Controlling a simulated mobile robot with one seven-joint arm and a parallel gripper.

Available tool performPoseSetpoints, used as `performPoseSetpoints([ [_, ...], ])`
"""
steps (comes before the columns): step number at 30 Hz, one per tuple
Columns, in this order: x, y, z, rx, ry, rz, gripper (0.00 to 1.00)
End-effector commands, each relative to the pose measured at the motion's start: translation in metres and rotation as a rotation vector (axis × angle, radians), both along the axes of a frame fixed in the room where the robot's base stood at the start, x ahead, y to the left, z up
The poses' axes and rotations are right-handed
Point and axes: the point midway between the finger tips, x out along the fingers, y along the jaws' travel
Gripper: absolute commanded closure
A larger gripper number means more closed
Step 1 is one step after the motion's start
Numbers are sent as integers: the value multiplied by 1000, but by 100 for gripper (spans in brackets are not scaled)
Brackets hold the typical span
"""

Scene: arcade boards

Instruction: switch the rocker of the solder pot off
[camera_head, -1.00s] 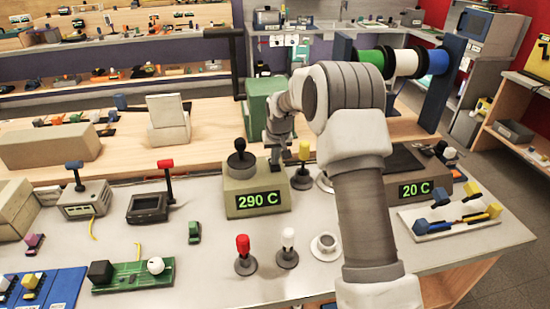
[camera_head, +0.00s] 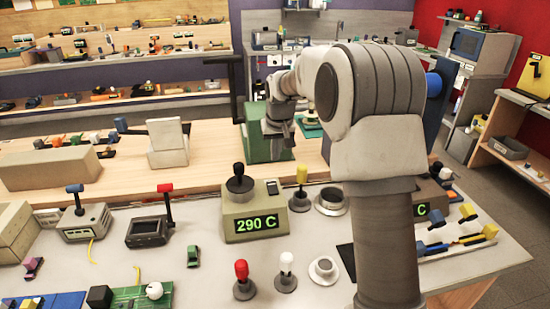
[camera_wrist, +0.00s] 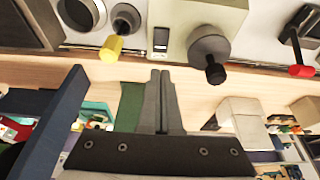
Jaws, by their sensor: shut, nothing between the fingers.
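The box with the green "290 C" display (camera_head: 256,224) stands on the grey bench top; I take it to be the solder pot. A black-knobbed stick on a grey round base (camera_head: 240,182) rises from its top. A small rocker (camera_head: 272,187) lies right of that base; it also shows in the wrist view (camera_wrist: 161,40), where its position cannot be told. My gripper (camera_head: 283,138) hangs behind and above the box, near the green block. In the wrist view my gripper (camera_wrist: 160,74) is shut and empty, its fingertips apart from the rocker.
A yellow-knobbed stick (camera_head: 301,178) and a grey round dish (camera_head: 330,200) stand right of the box. Red (camera_head: 241,272) and white (camera_head: 286,264) knobbed sticks stand in front. A green block (camera_head: 262,143) stands behind. My arm hides much of the right side.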

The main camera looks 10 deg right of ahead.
Motion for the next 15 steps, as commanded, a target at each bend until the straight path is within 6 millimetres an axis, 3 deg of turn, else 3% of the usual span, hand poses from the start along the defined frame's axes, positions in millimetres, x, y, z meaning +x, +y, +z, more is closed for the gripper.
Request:
performPoseSetpoints([
  [15,4,2,-1,2,11,0,100],
])
